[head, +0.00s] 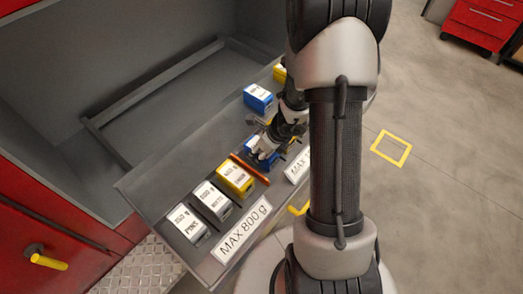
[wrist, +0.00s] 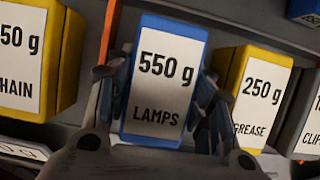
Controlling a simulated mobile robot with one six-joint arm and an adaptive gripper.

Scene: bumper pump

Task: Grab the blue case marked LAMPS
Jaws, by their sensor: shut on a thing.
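The blue case (wrist: 165,85) has a white label reading 550 g LAMPS. In the wrist view it sits upright between the two fingers of my gripper (wrist: 163,98), one on each side. My gripper is shut on it. In the head view my gripper (head: 265,148) is down at the shelf, and the blue case (head: 252,143) is partly hidden by the fingers. I cannot tell whether the case is touching the shelf.
A yellow CHAIN case (wrist: 40,60) stands left, beyond an orange divider (wrist: 109,30). A yellow GREASE case (wrist: 255,95) stands close on the right. The shelf (head: 150,180) also holds PINS (head: 188,224) and NUTS (head: 213,201) cases and another blue case (head: 258,98). Its edge reads MAX 800 g.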

